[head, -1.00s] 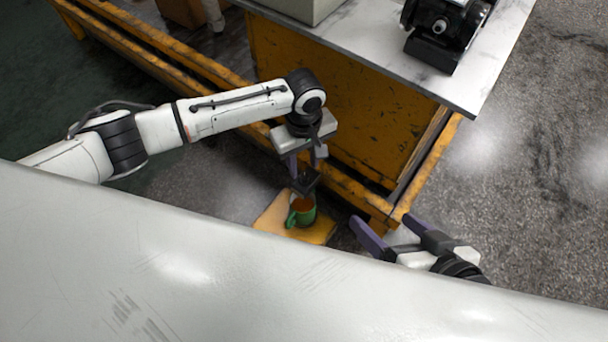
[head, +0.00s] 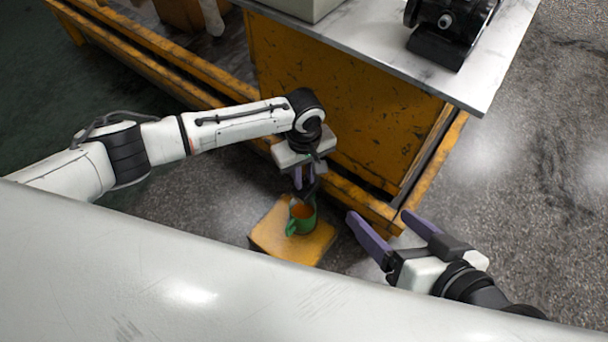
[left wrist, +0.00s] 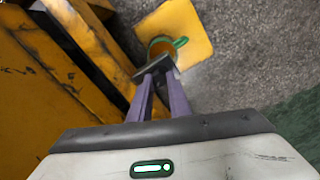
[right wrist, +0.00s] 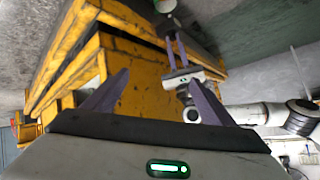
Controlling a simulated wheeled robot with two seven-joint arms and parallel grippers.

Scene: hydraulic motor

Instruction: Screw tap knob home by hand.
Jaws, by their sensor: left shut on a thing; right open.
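My left gripper (head: 306,184) is shut on a small dark piece, which also shows in the left wrist view (left wrist: 153,68) as a dark bar across the fingertips. I cannot tell for sure that it is the tap knob. The piece is over or beside the rim of a green mug (head: 305,224) with orange-brown inside; any contact is unclear. The mug stands on a yellow block (head: 268,238). My right gripper (head: 395,232) is open and empty, to the right of the mug. No tap is clearly recognisable.
An orange, worn cabinet (head: 345,125) with a marble-like top (head: 478,88) stands behind the grippers. A black motor-like unit (head: 445,35) sits on that top. A pale surface (head: 130,270) fills the lower foreground. Grey floor is clear at the right.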

